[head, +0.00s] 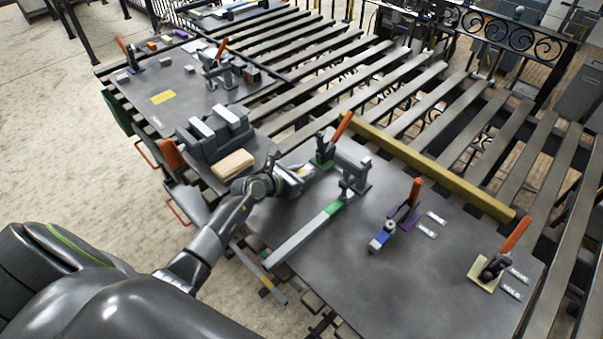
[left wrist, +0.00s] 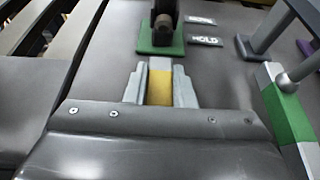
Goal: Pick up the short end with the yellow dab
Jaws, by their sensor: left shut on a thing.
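The short end is a small grey bar with a yellow dab (left wrist: 159,92), low over the dark metal plate in the left wrist view. My left gripper (head: 302,172) is shut on it, with its pale stepped jaws on both sides of the dab in the left wrist view (left wrist: 160,85). The bar's grey tip shows beyond the jaws, close to a green clamp base (left wrist: 161,40). Whether the short end touches the plate or that base, I cannot tell. In the head view the gripper mostly hides the short end. My right gripper is not in view.
A long grey bar with a green dab (head: 333,208) lies to the right of the gripper. An orange-handled clamp (head: 341,127) stands just behind it. A purple-based clamp (head: 405,214), a blue-dabbed piece (head: 381,237) and a yellow-based clamp (head: 482,274) stand farther right.

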